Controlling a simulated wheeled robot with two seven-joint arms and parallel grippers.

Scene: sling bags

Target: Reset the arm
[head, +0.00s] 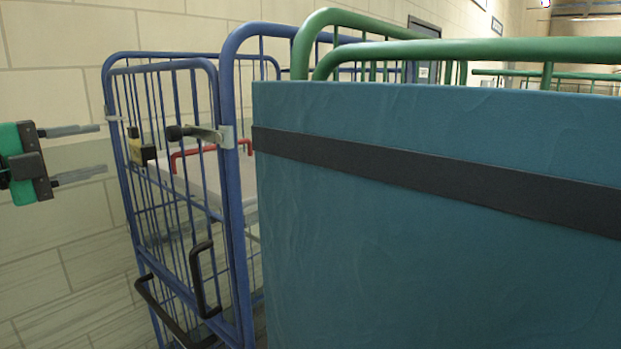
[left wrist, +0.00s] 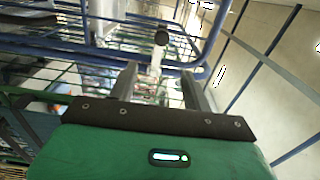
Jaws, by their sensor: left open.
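My left gripper (head: 78,153) comes in at the left edge of the head view. Its two grey fingers are apart and point right, with nothing between them. It is in front of the pale wall, left of the blue roll cage (head: 222,190) and apart from it in the picture. In the left wrist view the gripper (left wrist: 163,82) shows its green body and two spread fingers, with blue cage bars (left wrist: 110,50) beyond them. My right gripper is not in view.
A large teal panel or bag (head: 430,230) with a dark strap (head: 430,178) fills the right of the head view. Green cage rails (head: 480,50) rise behind it. A black latch knob (head: 175,133) and black handles (head: 203,280) are on the blue cage. A block wall (head: 60,220) stands at left.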

